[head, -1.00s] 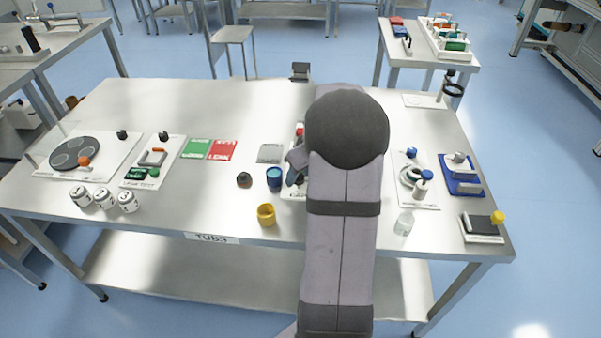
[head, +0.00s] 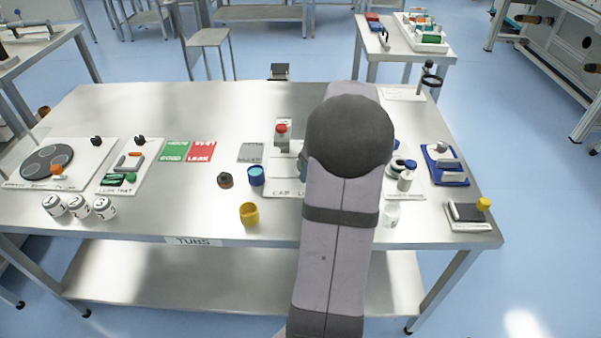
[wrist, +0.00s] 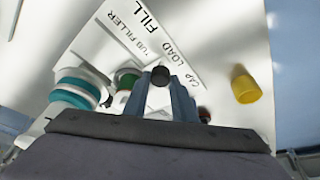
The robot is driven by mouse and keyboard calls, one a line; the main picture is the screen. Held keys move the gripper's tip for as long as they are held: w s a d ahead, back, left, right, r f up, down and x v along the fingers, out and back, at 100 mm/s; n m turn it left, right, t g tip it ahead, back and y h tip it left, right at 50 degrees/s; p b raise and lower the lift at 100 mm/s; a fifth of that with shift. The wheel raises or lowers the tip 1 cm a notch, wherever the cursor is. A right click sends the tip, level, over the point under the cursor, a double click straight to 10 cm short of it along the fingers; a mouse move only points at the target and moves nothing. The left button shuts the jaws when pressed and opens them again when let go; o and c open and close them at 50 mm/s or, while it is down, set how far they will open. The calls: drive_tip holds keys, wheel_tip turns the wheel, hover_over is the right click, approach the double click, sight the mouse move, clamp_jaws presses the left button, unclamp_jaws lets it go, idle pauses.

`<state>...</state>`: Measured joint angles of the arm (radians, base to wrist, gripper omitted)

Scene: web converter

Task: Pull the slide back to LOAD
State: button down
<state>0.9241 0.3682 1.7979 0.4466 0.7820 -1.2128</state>
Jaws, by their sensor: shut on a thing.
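In the wrist view my gripper (wrist: 163,102) is shut on a black round knob (wrist: 160,76), which appears to be the slide's handle. The white filler plate (wrist: 110,42) beneath it bears the printed words FILL, LOAD and CAP. The knob is beside the LOAD and CAP lettering; the slide's body is mostly hidden by my fingers. A teal and white round part (wrist: 75,92) and a green round part (wrist: 127,75) lie left of my fingers. In the head view the filler plate (head: 283,190) shows left of my arm, with a red-topped post (head: 281,135). My arm hides the gripper there.
A yellow cup (head: 249,213), a blue cup (head: 256,176) and a dark round piece (head: 225,180) stand left of the filler. White numbered jars (head: 78,207) stand farther left. A clear container (head: 390,215) stands right of my arm. The table's back left is bare.

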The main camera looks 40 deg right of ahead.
drive_tip(key=c, duration=1.5)
unclamp_jaws()
drive_tip(key=shift+o, duration=0.2)
drive_tip(key=v, duration=0.7)
drive_tip(key=shift+r+b, duration=0.2)
drive_tip(key=shift+b, duration=0.1)
